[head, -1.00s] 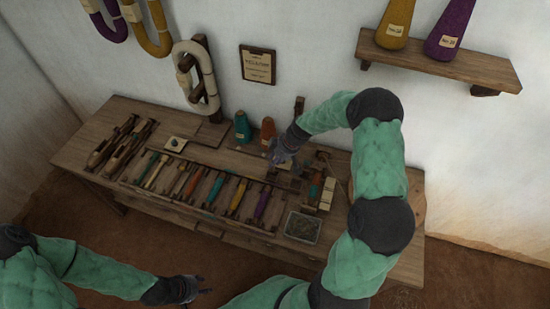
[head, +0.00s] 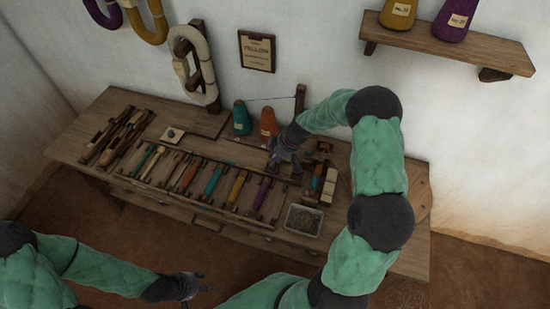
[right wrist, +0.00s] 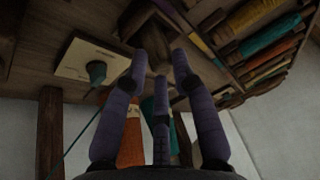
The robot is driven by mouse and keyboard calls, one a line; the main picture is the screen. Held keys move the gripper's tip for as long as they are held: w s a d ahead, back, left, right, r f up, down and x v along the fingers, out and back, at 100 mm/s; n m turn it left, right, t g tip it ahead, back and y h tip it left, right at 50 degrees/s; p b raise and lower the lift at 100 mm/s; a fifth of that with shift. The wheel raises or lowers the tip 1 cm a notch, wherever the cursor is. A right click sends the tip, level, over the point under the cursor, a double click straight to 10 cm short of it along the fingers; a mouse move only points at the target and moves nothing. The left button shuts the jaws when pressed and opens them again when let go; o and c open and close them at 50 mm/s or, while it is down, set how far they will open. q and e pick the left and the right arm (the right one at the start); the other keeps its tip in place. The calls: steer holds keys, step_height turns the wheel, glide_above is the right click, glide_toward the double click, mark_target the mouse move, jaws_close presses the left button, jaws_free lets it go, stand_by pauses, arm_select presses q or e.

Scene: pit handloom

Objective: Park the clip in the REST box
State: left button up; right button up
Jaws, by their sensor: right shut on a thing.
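My right gripper (head: 285,158) is low over the back right of the bench, right of the orange cone (head: 268,124). In the right wrist view its purple fingers (right wrist: 158,65) close around a small dark brown piece, which I take to be the clip; the fingers hide most of it. A wooden, box-like holder (right wrist: 170,22) shows just beyond the fingertips. I cannot read any REST label, so I cannot tell which box is the REST box. My left gripper (head: 190,287) is open and empty in front of the bench.
A wooden post (head: 299,103) stands behind my right gripper, with a thread running to the teal cone (head: 241,120). Several coloured bobbins (head: 213,183) lie in a rack in front. A tray (head: 303,220) and pale blocks (head: 329,185) are at the right.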

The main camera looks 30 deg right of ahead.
steer(key=o, duration=1.1)
steer(key=o, duration=0.3)
step_height(320, 180, up, 8)
steer(key=p, duration=0.4)
stand_by(0.3)
